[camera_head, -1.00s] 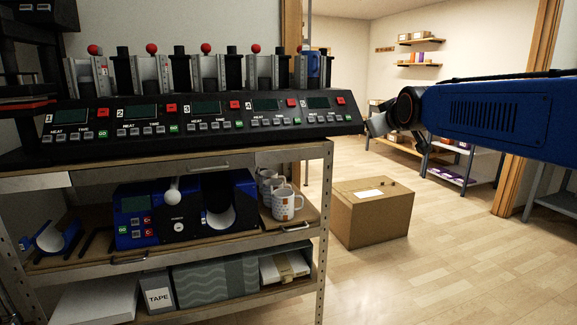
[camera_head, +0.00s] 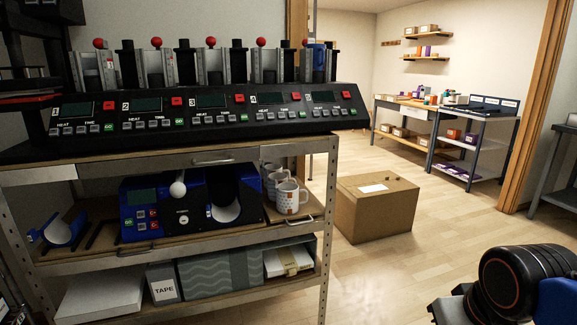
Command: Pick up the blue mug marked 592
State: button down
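A blue object (camera_head: 319,62), which looks like a mug, sits in the rightmost station of the mug press (camera_head: 205,117) on the rack's top. It is partly hidden by the press parts, and no number 592 is readable on it. My gripper (camera_head: 447,310) is at the bottom right, far from the blue object and lower than it. Only a grey part of it shows at the picture's edge, so I cannot see its fingers or whether it holds anything.
White mugs (camera_head: 291,197) stand on the middle shelf beside a blue machine (camera_head: 140,207). A cardboard box (camera_head: 376,215) sits on the floor right of the rack. Open wooden floor lies beyond it, with a table (camera_head: 446,120) at the back.

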aim_at(319, 49)
jog(key=i+l+u, duration=0.15)
jog(key=i+l, duration=0.15)
jog(key=i+l+u, duration=0.15)
jog(key=l, duration=0.25)
jog(key=i+l+u, duration=0.15)
jog(key=i+l, duration=0.2)
